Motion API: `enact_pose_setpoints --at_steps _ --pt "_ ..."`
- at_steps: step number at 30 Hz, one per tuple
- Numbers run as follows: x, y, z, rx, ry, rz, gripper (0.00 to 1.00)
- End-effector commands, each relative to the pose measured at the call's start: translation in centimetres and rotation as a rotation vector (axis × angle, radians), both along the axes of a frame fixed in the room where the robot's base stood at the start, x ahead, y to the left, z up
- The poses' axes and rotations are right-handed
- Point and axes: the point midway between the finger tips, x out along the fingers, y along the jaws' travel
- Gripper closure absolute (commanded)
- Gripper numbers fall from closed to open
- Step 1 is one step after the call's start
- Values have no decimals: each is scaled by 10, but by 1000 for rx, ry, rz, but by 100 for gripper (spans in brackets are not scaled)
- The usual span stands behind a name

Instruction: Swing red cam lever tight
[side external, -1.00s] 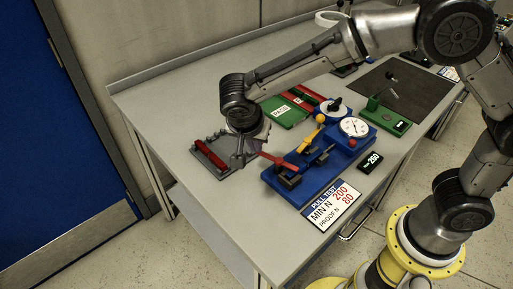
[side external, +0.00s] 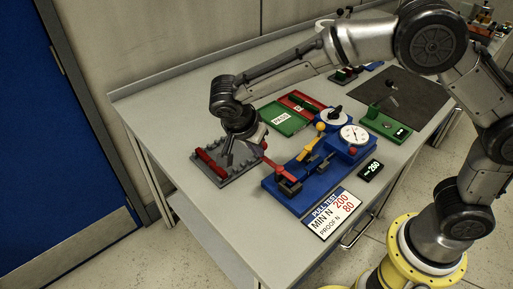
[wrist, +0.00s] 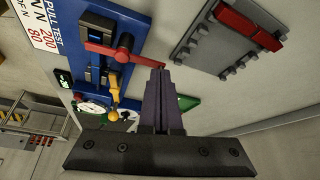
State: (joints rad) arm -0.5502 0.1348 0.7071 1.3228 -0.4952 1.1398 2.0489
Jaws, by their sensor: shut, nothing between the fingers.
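The red cam lever (side external: 275,168) sits at the near left end of the blue pull-test fixture (side external: 313,185). In the wrist view the lever (wrist: 106,49) lies across the fixture, and its free end points toward my fingertips. My gripper (side external: 228,158) is shut and empty, pointing down on the left side of the lever. In the wrist view its fingertips (wrist: 160,74) appear right by the lever's free end. I cannot tell whether they touch it.
A grey studded plate with a red bar (side external: 210,164) lies left of the lever. A yellow lever (side external: 308,148) and a dial gauge (side external: 353,135) are farther along the fixture. Green and red trays (side external: 281,121) lie behind. The table's front left is clear.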

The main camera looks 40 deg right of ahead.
Motion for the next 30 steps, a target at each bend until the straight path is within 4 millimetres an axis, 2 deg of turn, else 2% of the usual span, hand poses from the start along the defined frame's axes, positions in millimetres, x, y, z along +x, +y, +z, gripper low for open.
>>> enact_pose_setpoints --at_steps 5,8,12,15,21,25,30 --pt "-2 4 -1 0 0 2 100" --pt "-6 15 -3 0 1 4 100" --pt "-17 40 -9 0 1 6 100" --pt "-19 48 17 4 -6 2 100" --pt "-27 65 53 2 -3 2 100" --pt "-30 72 69 3 -2 1 100" --pt "-33 76 80 1 1 1 100"
